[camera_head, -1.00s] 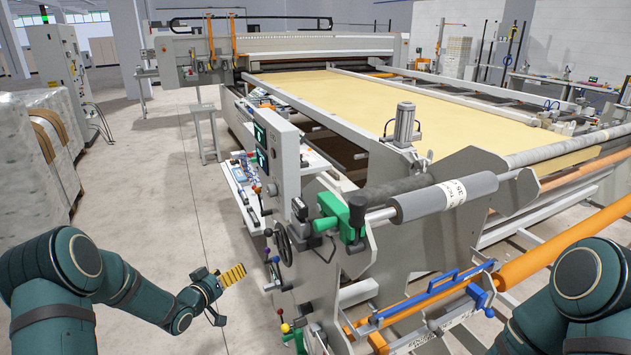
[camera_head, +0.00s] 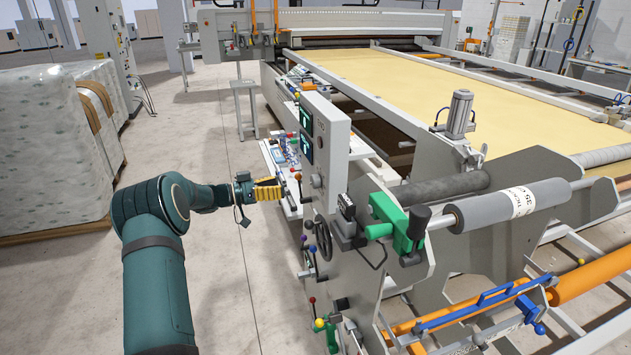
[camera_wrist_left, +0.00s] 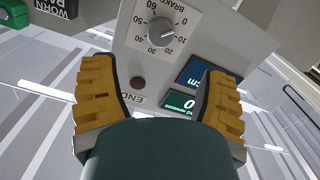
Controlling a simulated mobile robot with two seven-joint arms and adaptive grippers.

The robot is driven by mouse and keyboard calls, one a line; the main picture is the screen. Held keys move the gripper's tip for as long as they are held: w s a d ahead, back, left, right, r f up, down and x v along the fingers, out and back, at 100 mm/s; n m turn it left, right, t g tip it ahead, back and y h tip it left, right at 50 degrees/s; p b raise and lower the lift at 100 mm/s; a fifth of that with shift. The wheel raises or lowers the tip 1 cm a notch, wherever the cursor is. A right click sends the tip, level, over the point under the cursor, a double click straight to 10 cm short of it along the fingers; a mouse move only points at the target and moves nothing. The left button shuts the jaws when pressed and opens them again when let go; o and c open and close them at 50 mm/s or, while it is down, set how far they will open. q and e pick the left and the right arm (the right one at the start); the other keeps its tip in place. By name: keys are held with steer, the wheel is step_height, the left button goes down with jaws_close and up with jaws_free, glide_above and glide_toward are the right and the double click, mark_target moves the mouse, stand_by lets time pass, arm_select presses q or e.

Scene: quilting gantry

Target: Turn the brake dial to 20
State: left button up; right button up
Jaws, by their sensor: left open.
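The brake dial (camera_wrist_left: 161,32) is a grey round knob on a white number plate, in the upper middle of the left wrist view. Its numbers read sideways or upside down there; I cannot tell surely where its pointer stands. My left gripper (camera_head: 268,190) is left of the control panel (camera_head: 334,150) in the head view. In the left wrist view its yellow ribbed fingers (camera_wrist_left: 160,78) are spread wide with nothing between them. The dial shows beyond the fingertips, apart from them. My right gripper is not in view.
A dark red button (camera_wrist_left: 137,83) marked END and lit screens (camera_wrist_left: 182,101) are near the dial. A black handwheel (camera_head: 323,240) and a green clamp (camera_head: 390,222) are lower on the machine. Wrapped pallets (camera_head: 50,145) stand left; the floor between is open.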

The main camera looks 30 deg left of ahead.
mark_target(312, 181)
arm_select(q)
steer(key=x, duration=1)
steer(key=shift+w, duration=0.2)
steer(key=c, duration=1.2)
